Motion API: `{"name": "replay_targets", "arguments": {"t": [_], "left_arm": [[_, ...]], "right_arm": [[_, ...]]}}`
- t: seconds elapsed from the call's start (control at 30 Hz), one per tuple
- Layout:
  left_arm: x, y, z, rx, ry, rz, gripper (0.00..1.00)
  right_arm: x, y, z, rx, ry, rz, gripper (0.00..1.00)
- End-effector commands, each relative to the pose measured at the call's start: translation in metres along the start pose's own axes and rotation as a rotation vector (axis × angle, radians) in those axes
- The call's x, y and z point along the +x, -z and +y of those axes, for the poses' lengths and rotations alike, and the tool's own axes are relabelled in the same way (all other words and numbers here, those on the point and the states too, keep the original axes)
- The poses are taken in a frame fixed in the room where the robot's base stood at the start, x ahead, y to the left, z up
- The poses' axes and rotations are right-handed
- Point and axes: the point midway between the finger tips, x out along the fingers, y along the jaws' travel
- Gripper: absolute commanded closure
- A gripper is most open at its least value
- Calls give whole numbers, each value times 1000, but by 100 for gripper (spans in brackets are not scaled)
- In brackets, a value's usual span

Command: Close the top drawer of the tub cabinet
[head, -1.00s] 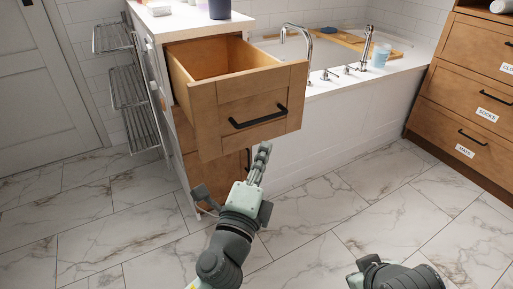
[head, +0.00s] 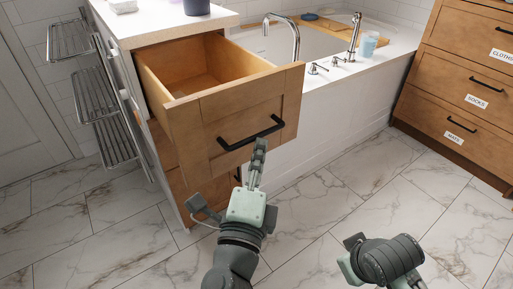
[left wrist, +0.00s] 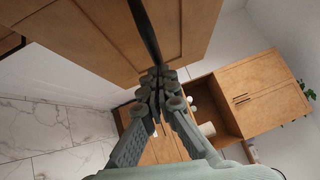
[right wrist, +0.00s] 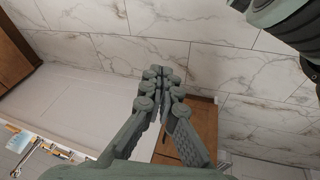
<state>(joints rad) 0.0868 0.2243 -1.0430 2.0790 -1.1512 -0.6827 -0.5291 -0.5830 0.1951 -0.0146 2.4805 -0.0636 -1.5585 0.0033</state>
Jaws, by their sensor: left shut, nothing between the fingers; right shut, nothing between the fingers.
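The top drawer (head: 210,132) of the tub cabinet is pulled well out, and its empty-looking wooden inside shows. Its black bar handle (head: 250,133) sits on the front panel. My left gripper (head: 259,146) is shut and empty, with its fingertips close to the drawer front just below the handle. In the left wrist view the shut fingertips (left wrist: 158,76) are near the drawer front (left wrist: 110,35) and the dark handle; whether they touch cannot be told. My right gripper (right wrist: 158,80) is shut and empty over the floor.
The bathtub (head: 290,45) with taps stands behind and right of the drawer. A wire rack (head: 100,95) is at left. A labelled wooden dresser (head: 465,95) stands at right. The marble floor (head: 350,200) between is clear.

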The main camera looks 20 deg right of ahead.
Motion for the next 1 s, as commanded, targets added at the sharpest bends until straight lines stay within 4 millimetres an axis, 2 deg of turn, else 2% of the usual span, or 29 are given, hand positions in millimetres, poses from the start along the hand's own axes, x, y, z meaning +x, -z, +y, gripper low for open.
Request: {"name": "replay_targets", "arguments": {"t": [0.37,0.57,0.77,1.0], "left_arm": [[0,0,0,0,1,0,100],[10,-10,1,1,2,-2,100],[35,-36,8,3,1,-3,100],[81,-81,21,3,1,-5,100]], "right_arm": [[0,-1,0,0,0,-3,100],[-2,-6,1,1,-1,-26,100],[0,-7,3,2,-3,-34,100],[17,-10,0,0,3,-48,100]]}}
